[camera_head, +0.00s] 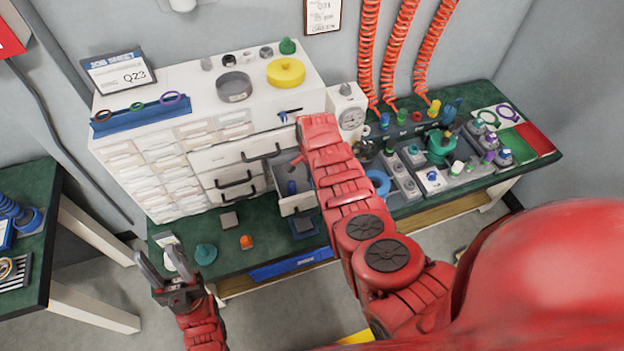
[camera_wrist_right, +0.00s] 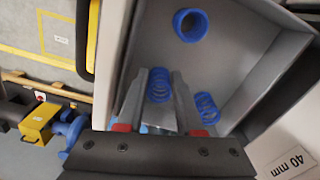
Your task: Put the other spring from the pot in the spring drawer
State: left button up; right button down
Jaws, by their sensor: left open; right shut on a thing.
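My right gripper (camera_wrist_right: 167,76) is shut on a blue spring (camera_wrist_right: 159,86), over or inside an open pale drawer (camera_wrist_right: 268,70). Another blue spring (camera_wrist_right: 206,108) and a blue ring-shaped piece (camera_wrist_right: 190,25) are in this drawer. In the head view the open drawer (camera_head: 297,206) stands out from the white cabinet, with a blue piece (camera_head: 291,187) visible inside. My right forearm hides the right gripper there. My left gripper (camera_head: 158,256) is open and empty at the bench's front left. A dark grey round pot (camera_head: 234,87) stands on the cabinet; its inside is unclear.
The white cabinet (camera_head: 170,160) has several other drawers. A gauge (camera_head: 351,120), a teal pot (camera_head: 440,147) and small parts fill the bench's right side. A teal cone (camera_head: 205,253) and an orange piece (camera_head: 246,242) lie at the front left. A label reading 40 mm (camera_wrist_right: 290,162) is beside the drawer.

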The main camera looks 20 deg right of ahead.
jog(key=shift+f, duration=0.15)
jog(key=c, duration=0.5)
grip_release()
jog(key=shift+c, duration=0.2)
jog(key=shift+r, duration=0.75)
notch_tip(320, 180, up, 11)
jog(key=b, duration=0.1)
jog(key=shift+b, duration=0.3)
